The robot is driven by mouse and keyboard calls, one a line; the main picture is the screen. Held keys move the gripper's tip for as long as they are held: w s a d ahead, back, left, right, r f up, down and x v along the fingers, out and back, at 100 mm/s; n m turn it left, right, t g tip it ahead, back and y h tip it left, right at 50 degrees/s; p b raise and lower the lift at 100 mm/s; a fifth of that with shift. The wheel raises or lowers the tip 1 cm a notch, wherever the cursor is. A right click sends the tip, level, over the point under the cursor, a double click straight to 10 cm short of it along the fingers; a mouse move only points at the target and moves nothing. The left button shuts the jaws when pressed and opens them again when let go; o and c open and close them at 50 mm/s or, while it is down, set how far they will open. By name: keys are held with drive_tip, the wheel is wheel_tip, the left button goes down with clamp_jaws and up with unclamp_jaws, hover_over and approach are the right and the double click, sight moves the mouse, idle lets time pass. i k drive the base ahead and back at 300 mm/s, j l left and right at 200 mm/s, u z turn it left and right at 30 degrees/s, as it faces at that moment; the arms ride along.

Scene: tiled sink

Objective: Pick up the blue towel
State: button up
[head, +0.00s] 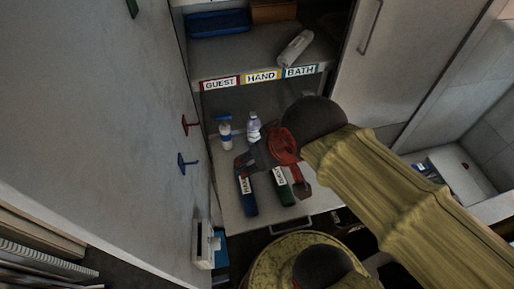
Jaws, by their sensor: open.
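A blue folded towel (217,23) lies on the upper shelf at the left, at the top of the head view, behind the GUEST label. My gripper (272,179) is in the middle of the view, over the lower surface and well apart from the towel. Its fingers are spread and no object shows between the tips. The towel is in plain sight; nothing of mine covers it.
A brown folded item (273,10) and a white roll (295,48) share the upper shelf (245,58). A wall with hooks (186,163) borders the left.

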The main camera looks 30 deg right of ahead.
sight(249, 202)
drive_tip(key=k+j+z, duration=0.45)
drive_tip(key=z, duration=0.25)
drive_tip(key=k+j+z, duration=0.1)
drive_tip(key=k+z, duration=0.25)
